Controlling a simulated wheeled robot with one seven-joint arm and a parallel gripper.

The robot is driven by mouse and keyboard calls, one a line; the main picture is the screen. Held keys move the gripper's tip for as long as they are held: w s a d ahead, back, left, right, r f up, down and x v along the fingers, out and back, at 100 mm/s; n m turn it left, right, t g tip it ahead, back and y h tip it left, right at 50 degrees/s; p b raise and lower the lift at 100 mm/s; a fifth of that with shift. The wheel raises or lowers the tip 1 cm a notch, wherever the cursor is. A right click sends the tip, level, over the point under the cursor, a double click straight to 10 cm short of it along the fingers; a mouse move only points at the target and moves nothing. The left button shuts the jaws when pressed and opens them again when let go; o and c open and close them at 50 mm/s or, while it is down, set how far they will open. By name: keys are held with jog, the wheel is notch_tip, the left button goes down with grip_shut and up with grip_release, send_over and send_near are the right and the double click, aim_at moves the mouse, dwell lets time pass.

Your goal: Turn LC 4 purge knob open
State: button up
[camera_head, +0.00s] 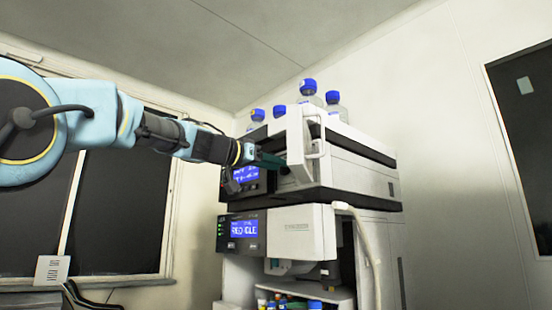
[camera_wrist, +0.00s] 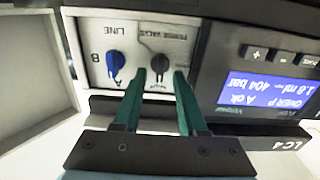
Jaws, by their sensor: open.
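In the wrist view, which shows the panel upside down, a black purge knob (camera_wrist: 158,64) sits on a pale panel under "PURGE VALVE" lettering. My gripper (camera_wrist: 160,75) is open, with its two green fingertips on either side of that knob. I cannot tell whether they touch it. The panel belongs to the unit labelled LC 4 (camera_wrist: 284,145), with a lit blue display (camera_wrist: 262,88). In the head view my gripper (camera_head: 272,160) reaches into the upper unit of the stack (camera_head: 345,160); the knob is hidden there.
A blue knob (camera_wrist: 115,66) marked B and LINE sits close beside the purge knob. An open white door (camera_head: 304,145) stands beside my gripper. Blue-capped bottles (camera_head: 309,92) stand on top of the stack. A lower unit (camera_head: 300,228) sits beneath, with a pale tube (camera_head: 372,250) hanging alongside.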

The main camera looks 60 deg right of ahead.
jog(key=shift+d, duration=0.1)
jog(key=shift+c, duration=0.3)
grip_shut()
